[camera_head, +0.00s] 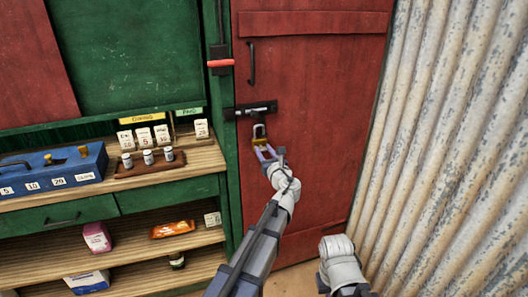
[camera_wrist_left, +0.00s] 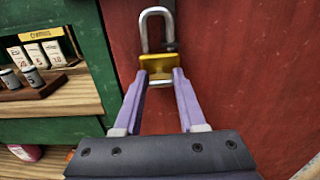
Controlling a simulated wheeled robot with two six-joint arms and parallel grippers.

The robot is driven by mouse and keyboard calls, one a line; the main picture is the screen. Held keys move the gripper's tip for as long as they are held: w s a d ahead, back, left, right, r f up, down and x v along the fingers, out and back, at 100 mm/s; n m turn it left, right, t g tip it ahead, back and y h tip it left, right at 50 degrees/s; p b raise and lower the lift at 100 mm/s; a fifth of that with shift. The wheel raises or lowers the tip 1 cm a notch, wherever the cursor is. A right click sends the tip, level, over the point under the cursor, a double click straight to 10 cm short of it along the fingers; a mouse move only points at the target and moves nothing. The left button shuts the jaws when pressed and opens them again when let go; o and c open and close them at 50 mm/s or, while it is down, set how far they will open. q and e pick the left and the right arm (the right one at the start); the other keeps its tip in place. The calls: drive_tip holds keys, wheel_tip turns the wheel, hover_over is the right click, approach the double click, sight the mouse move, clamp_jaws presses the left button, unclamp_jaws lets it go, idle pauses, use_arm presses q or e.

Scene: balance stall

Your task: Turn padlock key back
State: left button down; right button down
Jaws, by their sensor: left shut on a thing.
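A brass padlock (camera_head: 259,141) with a grey shackle hangs at the black hasp on the red door. In the left wrist view the padlock body (camera_wrist_left: 158,64) is upright, with the U-shaped shackle (camera_wrist_left: 145,30) above it. I cannot tell whether the shackle is seated. Below the body a small grey key (camera_wrist_left: 160,85) shows between the fingertips; most of it is hidden. My left gripper (camera_head: 265,153) reaches up to the padlock from below. Its purple fingers (camera_wrist_left: 163,76) are shut on the key, at the underside of the padlock.
The black bolt (camera_head: 250,110) and door handle (camera_head: 251,63) are above the padlock. At left is a green stall with a blue box (camera_head: 52,168), weights on a wooden block (camera_head: 150,168) and lower shelves. A corrugated wall (camera_head: 440,140) stands at right.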

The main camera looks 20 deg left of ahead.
use_arm(q)
drive_tip(key=n, duration=0.4)
drive_tip(key=shift+a+n, duration=0.1)
drive_tip(key=shift+n, duration=0.3)
drive_tip(key=n, duration=0.4)
drive_tip(key=shift+f, duration=0.1)
drive_tip(key=n, duration=0.4)
drive_tip(key=shift+s+n, duration=0.1)
drive_tip(key=shift+n, duration=0.3)
drive_tip(key=shift+a+f+n, duration=0.1)
drive_tip(key=shift+n, duration=1.9)
drive_tip(key=shift+c, duration=2.4)
unclamp_jaws()
